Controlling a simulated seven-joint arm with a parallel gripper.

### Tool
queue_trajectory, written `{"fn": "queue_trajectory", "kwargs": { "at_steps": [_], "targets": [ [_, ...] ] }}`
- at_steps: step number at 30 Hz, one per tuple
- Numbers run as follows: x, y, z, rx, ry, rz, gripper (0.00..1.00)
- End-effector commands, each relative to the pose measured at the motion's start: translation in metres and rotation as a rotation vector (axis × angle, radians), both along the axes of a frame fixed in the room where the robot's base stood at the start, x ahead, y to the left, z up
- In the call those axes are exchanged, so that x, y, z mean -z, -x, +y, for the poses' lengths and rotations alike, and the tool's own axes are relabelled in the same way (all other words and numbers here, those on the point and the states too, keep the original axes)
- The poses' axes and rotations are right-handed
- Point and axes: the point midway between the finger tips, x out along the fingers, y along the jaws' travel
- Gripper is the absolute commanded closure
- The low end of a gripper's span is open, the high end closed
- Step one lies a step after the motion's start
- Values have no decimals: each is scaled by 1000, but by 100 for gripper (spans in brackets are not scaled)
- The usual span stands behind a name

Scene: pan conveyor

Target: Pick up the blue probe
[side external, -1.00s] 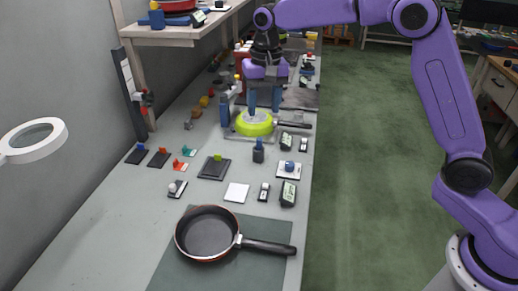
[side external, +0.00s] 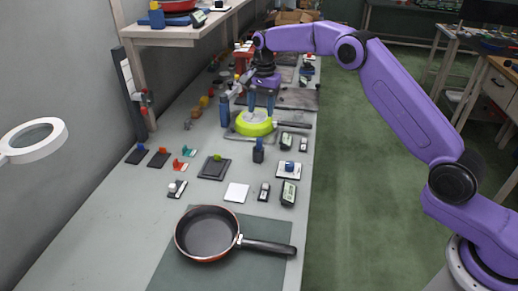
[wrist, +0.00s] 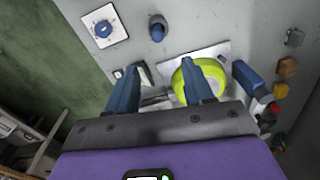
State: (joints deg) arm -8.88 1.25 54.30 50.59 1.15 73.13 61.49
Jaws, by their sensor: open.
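Two upright blue things could be the blue probe; I cannot tell which. One is a small dark blue piece (side external: 258,151) on the bench in front of the green pan; it also shows at the top of the wrist view (wrist: 157,31). The other is a taller blue piece (side external: 224,111) left of the pan, seen at the right of the wrist view (wrist: 247,78). My gripper (side external: 261,112) points down over the lime-green pan (side external: 254,127), open, with nothing seen between its blue fingers. In the wrist view, my gripper (wrist: 160,72) partly hides the pan (wrist: 211,74).
A black frying pan (side external: 207,234) lies on a dark mat (side external: 172,269) at the front. A blue knob on a white plate (side external: 289,167), dark meters (side external: 289,194) and small clips (side external: 158,158) crowd the bench. A shelf (side external: 180,36) stands at the back left.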

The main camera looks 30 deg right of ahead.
Motion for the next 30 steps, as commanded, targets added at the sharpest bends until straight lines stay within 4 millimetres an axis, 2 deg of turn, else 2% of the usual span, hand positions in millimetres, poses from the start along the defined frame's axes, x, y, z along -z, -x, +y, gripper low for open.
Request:
{"fn": "queue_trajectory", "kwargs": {
  "at_steps": [3,9,17,27,30],
  "targets": [
    [24,0,1,-1,0,4,48],
    [56,-1,2,-2,0,2,48],
    [73,-1,3,-2,0,0,48],
    [116,5,9,-3,0,1,48],
    [121,4,9,-3,0,-1,48]
  ]
}}
